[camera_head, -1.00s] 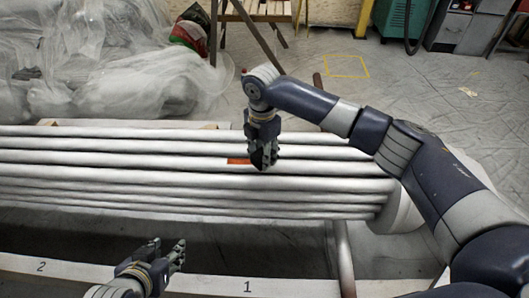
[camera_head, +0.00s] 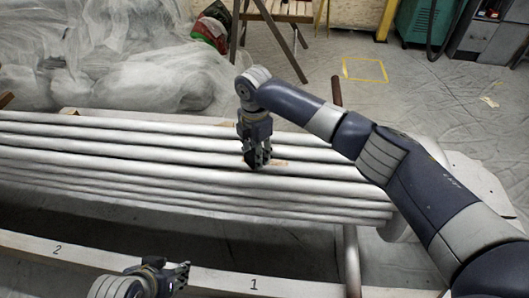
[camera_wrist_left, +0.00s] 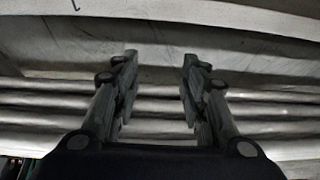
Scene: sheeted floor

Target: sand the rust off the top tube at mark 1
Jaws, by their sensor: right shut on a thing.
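A bundle of long white-grey tubes (camera_head: 120,153) lies across the head view. A pale tan-brown rust patch (camera_head: 279,163) shows on an upper tube, just right of my right gripper (camera_head: 256,165). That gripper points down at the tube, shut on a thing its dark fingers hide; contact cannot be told. Number 1 (camera_head: 254,284) is written on a pale strip in front of the bundle. My left gripper (camera_head: 183,277) is open and empty near that strip, left of the 1. Its parted fingers show in the left wrist view (camera_wrist_left: 157,75), with tubes behind.
Number 2 (camera_head: 57,250) is farther left on the pale strip (camera_head: 205,278). Crumpled clear sheeting (camera_head: 120,85) fills the back left. Sheeted floor (camera_head: 410,100) is open at the back right, around a yellow taped square.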

